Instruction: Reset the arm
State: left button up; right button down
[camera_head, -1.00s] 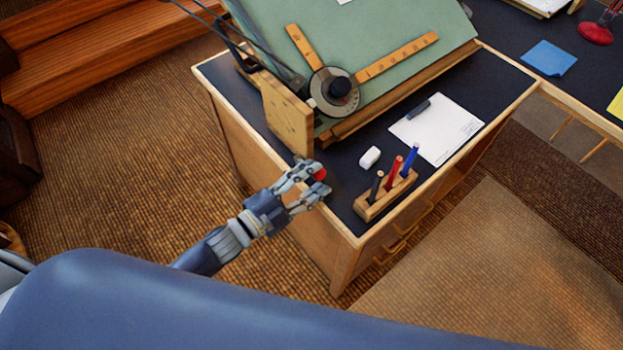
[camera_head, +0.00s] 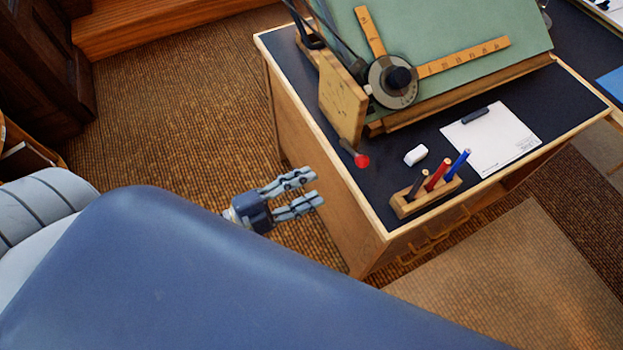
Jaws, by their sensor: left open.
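My left gripper (camera_head: 318,188) is open and empty, its two grey fingers pointing right. It hangs over the carpet, in the picture just left of the desk's (camera_head: 388,228) near left edge. A red knob (camera_head: 361,160) sits at the lower end of the wooden side piece (camera_head: 342,103) of the drafting board (camera_head: 440,35), up and right of the fingertips and apart from them. My blue arm covers the lower left of the view and hides most of the forearm. My right gripper is not in view.
On the dark desk top are a white eraser (camera_head: 416,155), a wooden holder (camera_head: 428,195) with pens and a clipboard with paper (camera_head: 492,138). The board carries a round drafting head with rulers (camera_head: 392,82). Carpet (camera_head: 180,120) is clear left of the desk.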

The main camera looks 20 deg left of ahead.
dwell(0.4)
pick_arm(q)
jog(key=s+a+f+n+g+y, duration=0.15)
jog(key=a+f+n+y, duration=0.3)
jog(key=f, duration=0.75)
jog(key=s+a+f+n+g+y, duration=0.15)
jog(key=a+f+n+y, duration=0.3)
jog(key=f, duration=0.85)
jog(key=s+a+f+n+g+y, duration=0.15)
jog(key=s+f+n+g, duration=0.35)
jog(key=s+f, duration=0.75)
jog(key=s+d+f+n+g, duration=0.1)
jog(key=s+d+f+g, duration=0.1)
jog(key=s+f, duration=0.2)
jog(key=s+d+f+n+g, duration=0.1)
jog(key=s+f+n+g, duration=0.1)
jog(key=s, duration=0.7)
notch_tip(320, 180, down, 2)
jog(key=shift+d+f+g+y, duration=0.25)
jog(key=shift+d+g+y, duration=0.1)
jog(key=shift+g, duration=0.35)
